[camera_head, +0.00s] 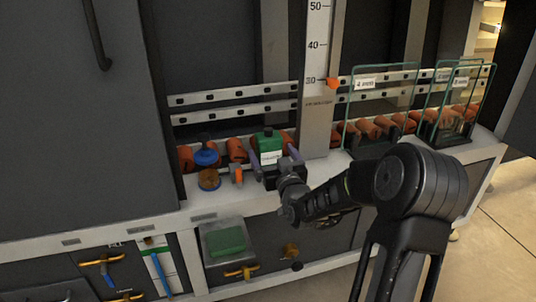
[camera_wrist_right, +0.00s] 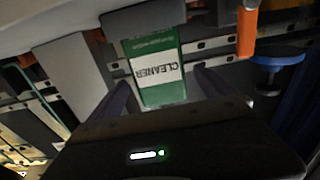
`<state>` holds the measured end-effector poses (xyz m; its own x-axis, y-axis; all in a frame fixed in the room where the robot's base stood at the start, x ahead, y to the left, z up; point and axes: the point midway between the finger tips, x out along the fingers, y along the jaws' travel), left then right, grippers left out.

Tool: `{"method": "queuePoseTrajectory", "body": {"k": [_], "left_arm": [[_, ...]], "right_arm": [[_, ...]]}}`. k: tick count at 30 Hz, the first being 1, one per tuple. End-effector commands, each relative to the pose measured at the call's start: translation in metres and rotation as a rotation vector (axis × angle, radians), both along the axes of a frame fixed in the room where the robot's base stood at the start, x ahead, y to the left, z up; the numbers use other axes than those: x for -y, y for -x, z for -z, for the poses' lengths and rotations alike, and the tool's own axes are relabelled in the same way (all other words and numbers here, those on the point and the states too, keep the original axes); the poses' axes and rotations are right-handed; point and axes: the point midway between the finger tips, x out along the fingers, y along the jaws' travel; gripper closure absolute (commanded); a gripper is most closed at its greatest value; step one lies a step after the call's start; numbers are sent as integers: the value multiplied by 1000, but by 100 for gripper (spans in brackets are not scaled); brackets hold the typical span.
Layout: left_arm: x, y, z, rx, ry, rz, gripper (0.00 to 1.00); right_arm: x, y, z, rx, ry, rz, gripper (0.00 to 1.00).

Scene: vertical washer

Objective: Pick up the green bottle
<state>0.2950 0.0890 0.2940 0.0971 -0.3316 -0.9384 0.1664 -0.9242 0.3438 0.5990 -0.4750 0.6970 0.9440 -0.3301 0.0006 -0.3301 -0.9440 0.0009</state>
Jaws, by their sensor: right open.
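The green bottle (camera_head: 269,145) with a white label stands on the ledge of the washer in the head view. In the right wrist view the green bottle (camera_wrist_right: 158,60) appears upside down, with "CLEANER" on its label. My right gripper (camera_head: 269,160) is open, with its fingers on either side of the bottle in the head view. In the right wrist view the open fingers of the right gripper (camera_wrist_right: 165,92) flank the lower part of the bottle; whether they touch it cannot be told. My left gripper is not in view.
A blue round-topped item (camera_head: 206,157) and an orange-handled item (camera_head: 237,174) stand close left of the bottle. A vertical ruler post (camera_head: 317,90) rises close to its right. Wire racks (camera_head: 383,100) stand further right. Orange rolls lie behind on the ledge.

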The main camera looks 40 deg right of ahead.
Motion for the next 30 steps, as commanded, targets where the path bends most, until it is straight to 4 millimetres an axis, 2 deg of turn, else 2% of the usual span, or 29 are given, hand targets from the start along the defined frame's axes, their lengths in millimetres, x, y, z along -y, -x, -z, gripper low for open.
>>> {"method": "queuePoseTrajectory", "body": {"k": [4,15,24,30], "left_arm": [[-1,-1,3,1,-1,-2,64],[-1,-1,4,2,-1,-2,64],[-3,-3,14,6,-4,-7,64],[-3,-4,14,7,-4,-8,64]], "right_arm": [[5,-14,1,0,0,0,6],[6,-18,1,0,-1,0,6],[19,-56,2,1,-2,0,6],[22,-64,0,-1,-1,0,6]]}}
